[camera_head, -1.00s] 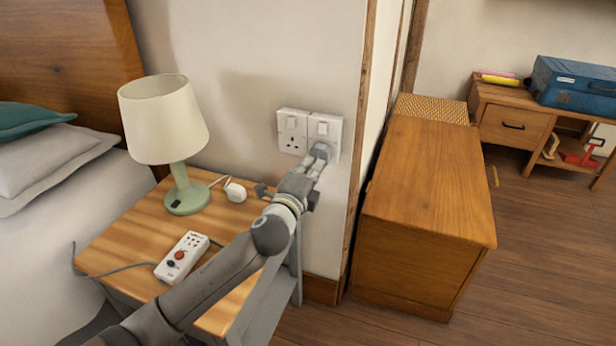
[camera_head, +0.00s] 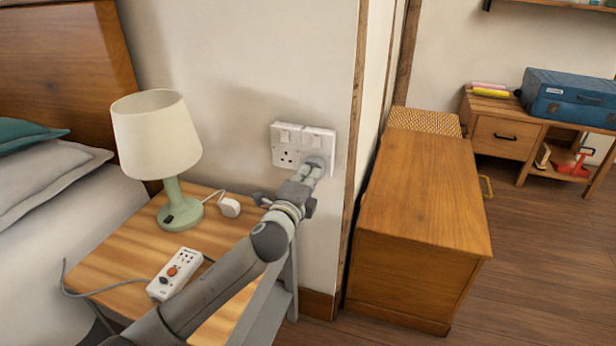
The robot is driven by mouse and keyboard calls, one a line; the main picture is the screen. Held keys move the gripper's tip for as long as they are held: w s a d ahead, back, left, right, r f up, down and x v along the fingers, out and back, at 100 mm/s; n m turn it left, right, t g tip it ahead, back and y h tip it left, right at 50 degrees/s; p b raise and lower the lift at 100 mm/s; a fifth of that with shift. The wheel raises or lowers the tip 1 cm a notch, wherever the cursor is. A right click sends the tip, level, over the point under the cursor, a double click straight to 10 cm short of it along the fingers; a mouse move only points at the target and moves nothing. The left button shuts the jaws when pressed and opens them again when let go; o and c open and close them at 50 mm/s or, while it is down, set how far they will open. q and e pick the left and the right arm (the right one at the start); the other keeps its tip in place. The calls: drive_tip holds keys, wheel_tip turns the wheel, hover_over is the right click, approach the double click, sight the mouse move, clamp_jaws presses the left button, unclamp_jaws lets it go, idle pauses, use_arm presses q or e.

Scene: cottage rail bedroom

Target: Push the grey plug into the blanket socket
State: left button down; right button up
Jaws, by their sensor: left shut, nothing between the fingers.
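The white double wall socket (camera_head: 284,156) is on the wall above the bedside table. Its left outlet shows empty holes. A grey plug (camera_head: 317,160) appears at the right outlet, partly hidden by my gripper; how deep it sits I cannot tell. My left gripper (camera_head: 309,170) is shut, its fingertips at or just below the plug; whether they touch is unclear. My right gripper is not in view.
The bedside table (camera_head: 120,255) holds a green lamp (camera_head: 157,140), a white plug (camera_head: 230,208) and a white control box (camera_head: 174,273) with a grey cable.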

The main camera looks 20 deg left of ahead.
use_arm(q)
drive_tip(key=shift+w, duration=0.35)
drive_tip(key=shift+a+r, duration=0.1)
drive_tip(key=shift+r, duration=0.2)
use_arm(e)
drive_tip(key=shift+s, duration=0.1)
use_arm(q)
drive_tip(key=shift+s+f+p, duration=0.2)
drive_tip(key=shift+s+p, duration=0.4)
drive_tip(key=shift+s, duration=0.15)
drive_tip(key=s, duration=1.3)
drive_tip(key=shift+a, duration=0.15)
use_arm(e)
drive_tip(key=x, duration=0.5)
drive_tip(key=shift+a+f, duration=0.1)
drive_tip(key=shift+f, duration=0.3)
use_arm(q)
drive_tip(key=shift+s+f, duration=0.1)
drive_tip(key=shift+f, duration=0.05)
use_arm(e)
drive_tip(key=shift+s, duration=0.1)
